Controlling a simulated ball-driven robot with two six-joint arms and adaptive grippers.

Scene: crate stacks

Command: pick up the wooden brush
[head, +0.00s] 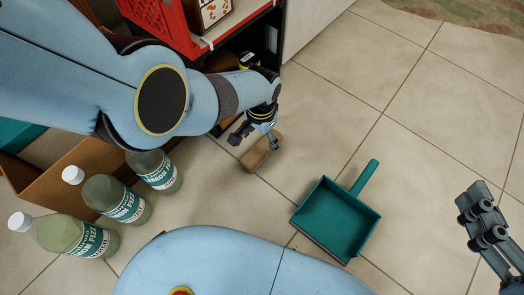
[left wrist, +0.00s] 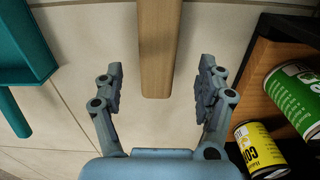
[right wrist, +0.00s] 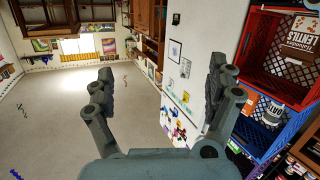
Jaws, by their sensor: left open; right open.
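The wooden brush (head: 256,153) lies on the tiled floor, just beyond my left gripper (head: 256,138) in the head view, which partly covers it. In the left wrist view its pale wooden bar (left wrist: 160,45) runs in from the top edge, its near end between the open fingers without visible contact. Its far end is outside that view. My left gripper (left wrist: 160,85) is open and empty, pointing down over it. My right gripper (head: 480,222) is open and empty at the right edge of the head view, away from the brush.
A teal dustpan (head: 336,218) lies right of the brush. A red crate (head: 160,27) and a dark shelf with cans (left wrist: 258,143) stand close to the left gripper. Three bottles (head: 125,198) and a cardboard box (head: 75,163) stand left. Floor at right is clear.

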